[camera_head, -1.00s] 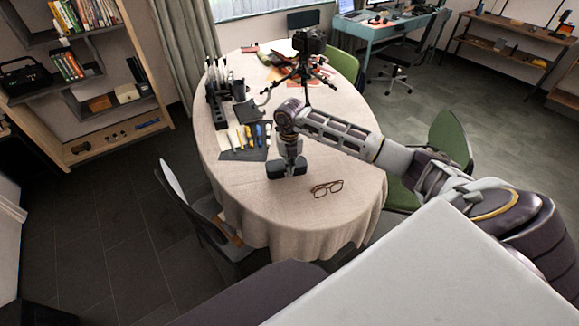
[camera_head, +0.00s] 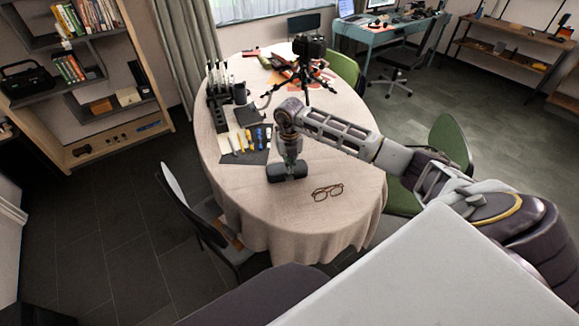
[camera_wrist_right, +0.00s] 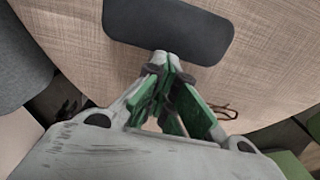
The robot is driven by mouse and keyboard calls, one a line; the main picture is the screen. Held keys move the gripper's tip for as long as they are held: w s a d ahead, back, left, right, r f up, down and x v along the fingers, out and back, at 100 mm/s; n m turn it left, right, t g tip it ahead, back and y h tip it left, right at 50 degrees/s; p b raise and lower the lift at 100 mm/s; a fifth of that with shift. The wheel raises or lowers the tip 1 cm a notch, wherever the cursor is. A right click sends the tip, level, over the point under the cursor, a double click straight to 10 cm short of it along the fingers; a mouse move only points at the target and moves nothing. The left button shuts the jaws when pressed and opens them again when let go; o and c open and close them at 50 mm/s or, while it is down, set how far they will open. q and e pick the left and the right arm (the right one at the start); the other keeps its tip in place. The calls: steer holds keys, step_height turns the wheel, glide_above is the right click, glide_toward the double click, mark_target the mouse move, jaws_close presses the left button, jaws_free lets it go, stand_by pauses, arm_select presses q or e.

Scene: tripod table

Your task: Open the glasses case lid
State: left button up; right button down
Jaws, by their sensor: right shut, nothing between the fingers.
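The glasses case (camera_head: 276,175) is a dark, rounded oblong lying on the near part of the round table. It also shows in the right wrist view (camera_wrist_right: 170,28), at the top, as a smooth blue-grey shape that looks closed. My right gripper (camera_head: 289,163) points down over the middle of the case and covers part of it. In the right wrist view its green-and-grey fingers (camera_wrist_right: 168,62) are together and empty, with their tips at the near edge of the case. Whether they touch it I cannot tell. My left gripper is not in view.
Eyeglasses (camera_head: 328,192) lie on the table (camera_head: 270,217) right of the case. A dark mat with several tools (camera_head: 246,143) lies to its left. A black tripod with a camera (camera_head: 308,47) stands behind. The cloth in front is clear.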

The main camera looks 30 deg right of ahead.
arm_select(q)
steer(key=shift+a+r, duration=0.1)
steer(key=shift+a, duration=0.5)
arm_select(e)
steer(key=shift+w+r, duration=0.1)
steer(key=shift+r, duration=0.05)
steer(key=shift+d+r, duration=0.1)
steer(key=shift+w+r, duration=0.2)
steer(key=shift+w, duration=0.05)
steer(key=shift+w+d+r, duration=0.1)
steer(key=shift+w+r, duration=0.1)
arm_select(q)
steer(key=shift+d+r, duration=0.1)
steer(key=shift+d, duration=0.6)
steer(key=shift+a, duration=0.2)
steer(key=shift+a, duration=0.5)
arm_select(e)
steer(key=shift+w+d+r, duration=0.15)
steer(key=shift+w+r, duration=0.2)
steer(key=shift+w, duration=0.05)
